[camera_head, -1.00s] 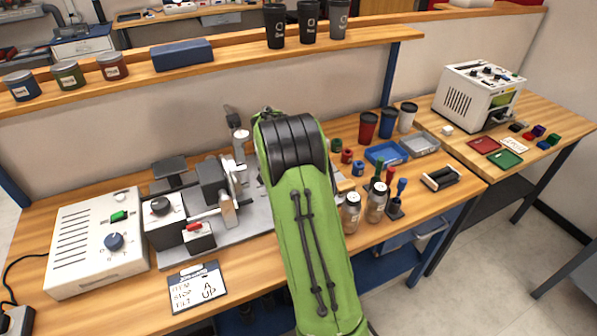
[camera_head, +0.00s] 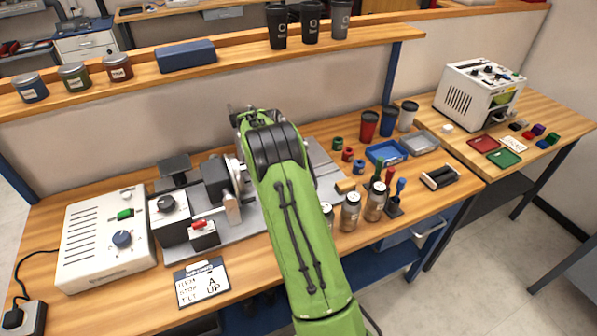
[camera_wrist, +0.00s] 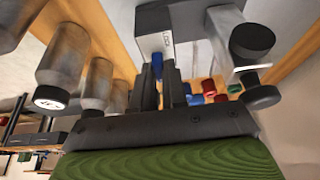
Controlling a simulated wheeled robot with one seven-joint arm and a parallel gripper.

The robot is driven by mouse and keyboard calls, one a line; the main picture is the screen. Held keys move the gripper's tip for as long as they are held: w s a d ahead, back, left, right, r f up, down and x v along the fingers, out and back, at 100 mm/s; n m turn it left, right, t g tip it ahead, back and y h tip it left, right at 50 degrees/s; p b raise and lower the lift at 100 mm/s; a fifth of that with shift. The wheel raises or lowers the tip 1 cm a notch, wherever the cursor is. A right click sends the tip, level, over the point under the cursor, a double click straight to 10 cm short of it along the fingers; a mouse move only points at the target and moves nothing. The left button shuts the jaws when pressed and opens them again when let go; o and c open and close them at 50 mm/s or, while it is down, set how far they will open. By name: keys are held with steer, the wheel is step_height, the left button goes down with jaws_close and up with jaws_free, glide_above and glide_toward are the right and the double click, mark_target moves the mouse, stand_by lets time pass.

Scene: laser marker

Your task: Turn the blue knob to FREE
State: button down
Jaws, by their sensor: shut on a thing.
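In the head view my green arm hides the gripper and this knob. Another dark blue knob (camera_head: 122,239) is on the white control box (camera_head: 85,265) at left, away from my gripper.
The marker's grey base plate (camera_head: 245,220) carries a dark-topped unit (camera_head: 168,204) and a red switch (camera_head: 197,224). A shelf (camera_head: 215,65) runs behind. A sign card (camera_head: 201,283) lies in front.

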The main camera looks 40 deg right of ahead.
stand_by(0.3)
steer(key=c, duration=1.2)
jaws_free()
steer(key=shift+o, duration=0.2)
steer(key=p+v, duration=0.4)
steer(key=v, duration=1.1)
steer(key=shift+a+r, duration=0.15)
steer(key=shift+r, duration=0.2)
steer(key=shift+w+r, duration=0.1)
steer(key=shift+w, duration=0.05)
step_height(320, 180, up, 7)
steer(key=p, duration=0.7)
